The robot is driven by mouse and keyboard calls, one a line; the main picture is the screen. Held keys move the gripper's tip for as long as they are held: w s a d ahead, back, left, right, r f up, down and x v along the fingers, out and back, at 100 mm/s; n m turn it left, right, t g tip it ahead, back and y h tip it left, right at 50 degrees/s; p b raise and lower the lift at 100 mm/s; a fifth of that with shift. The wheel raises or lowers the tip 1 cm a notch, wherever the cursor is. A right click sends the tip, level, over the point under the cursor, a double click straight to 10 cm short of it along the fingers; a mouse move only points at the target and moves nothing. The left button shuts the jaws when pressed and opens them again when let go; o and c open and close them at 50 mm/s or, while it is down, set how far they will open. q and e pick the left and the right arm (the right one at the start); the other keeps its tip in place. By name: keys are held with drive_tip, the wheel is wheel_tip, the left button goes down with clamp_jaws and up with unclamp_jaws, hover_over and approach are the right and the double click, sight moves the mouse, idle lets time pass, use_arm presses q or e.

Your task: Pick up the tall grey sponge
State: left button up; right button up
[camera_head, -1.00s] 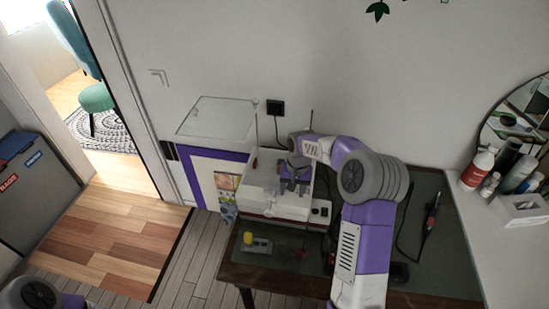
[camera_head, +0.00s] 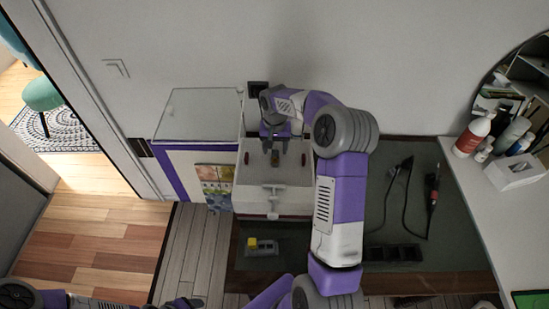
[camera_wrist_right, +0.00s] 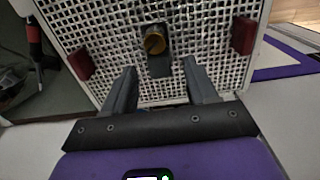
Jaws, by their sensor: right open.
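My right gripper (camera_head: 275,150) is over the white mesh-floored box (camera_head: 292,203). In the right wrist view the gripper (camera_wrist_right: 160,68) is open, its two fingers apart with nothing between them. Just beyond the fingertips, a narrow grey piece with a round yellow-brown top (camera_wrist_right: 154,42) stands out against the mesh; it looks like the tall grey sponge. It also shows small below the gripper in the head view (camera_head: 275,159). I cannot tell its height or whether the fingers touch it. Part of my left arm shows at the bottom left; its jaws are unclear.
Dark red pieces sit at both sides of the mesh, left (camera_wrist_right: 81,64) and right (camera_wrist_right: 244,36). A grey block with a yellow piece (camera_head: 262,246) lies on the dark table. A black tray (camera_head: 393,253) and cables are to the right. A wall stands behind.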

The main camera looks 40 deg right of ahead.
drive_tip(key=shift+s+f, duration=0.1)
drive_tip(key=shift+f, duration=0.55)
clamp_jaws()
